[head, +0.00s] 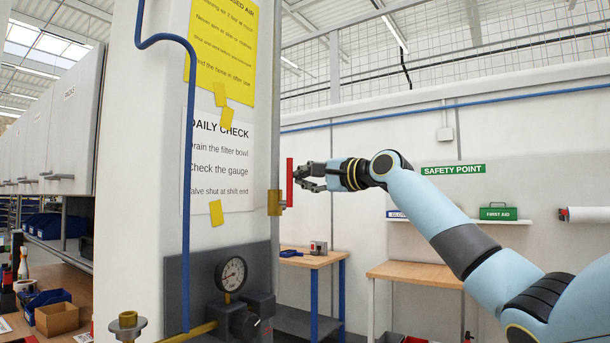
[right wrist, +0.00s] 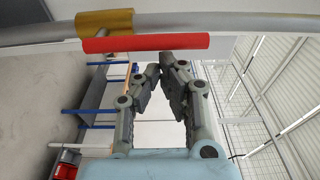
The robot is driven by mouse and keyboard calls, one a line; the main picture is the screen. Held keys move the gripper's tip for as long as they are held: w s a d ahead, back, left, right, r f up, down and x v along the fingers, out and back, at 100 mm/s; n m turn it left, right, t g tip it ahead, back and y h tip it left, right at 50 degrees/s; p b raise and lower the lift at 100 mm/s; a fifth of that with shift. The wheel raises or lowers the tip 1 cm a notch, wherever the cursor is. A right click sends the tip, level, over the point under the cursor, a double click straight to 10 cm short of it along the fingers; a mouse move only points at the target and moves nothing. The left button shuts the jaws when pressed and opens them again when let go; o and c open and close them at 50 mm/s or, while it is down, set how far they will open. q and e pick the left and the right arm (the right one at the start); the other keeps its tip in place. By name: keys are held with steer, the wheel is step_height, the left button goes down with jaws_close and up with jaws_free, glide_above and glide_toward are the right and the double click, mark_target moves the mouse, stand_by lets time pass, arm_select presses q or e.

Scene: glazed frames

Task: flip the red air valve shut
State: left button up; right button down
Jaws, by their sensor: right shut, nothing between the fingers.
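The red air valve handle (head: 289,182) stands upright beside its brass body (head: 275,203) on the right side of the white column. In the right wrist view the red handle (right wrist: 146,43) lies across the upper part of the picture, along the grey pipe (right wrist: 230,22), with the brass body (right wrist: 104,22) behind it. My right gripper (head: 298,178) is shut and empty, its fingertips close to the handle from the right. In the right wrist view the fingertips (right wrist: 161,66) are just below the handle; I cannot tell whether they touch it. My left gripper is not in view.
A pressure gauge (head: 231,274) and a blue hose (head: 190,120) are on the white column (head: 155,130). Wooden-topped tables (head: 415,273) and a shelf with a green first aid box (head: 498,212) stand along the back wall. Cabinets (head: 60,125) hang at the left.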

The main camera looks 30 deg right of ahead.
steer(key=shift+s+a+r+n, duration=0.15)
steer(key=shift+a+n, duration=0.25)
steer(key=shift+n, duration=0.4)
stand_by(0.4)
steer(key=a+n+b, duration=0.1)
steer(key=n, duration=0.1)
steer(key=s+a+n+b, duration=0.1)
steer(key=n, duration=0.1)
steer(key=a+n+y+b, duration=0.1)
steer(key=n, duration=0.2)
steer(key=shift+s+a+t, duration=0.25)
steer(key=shift+a+t, duration=0.05)
steer(key=shift+t, duration=0.1)
steer(key=a+f+n+b, duration=0.1)
steer(key=n, duration=0.2)
steer(key=s+a+f+n+y+b, duration=0.1)
steer(key=n+b, duration=0.1)
steer(key=n, duration=0.1)
steer(key=a+f+n+y+b, duration=0.1)
steer(key=a+n+b, duration=0.1)
steer(key=n, duration=0.1)
steer(key=shift+s+n, duration=0.3)
steer(key=shift+n, duration=0.1)
steer(key=shift+b, duration=0.3)
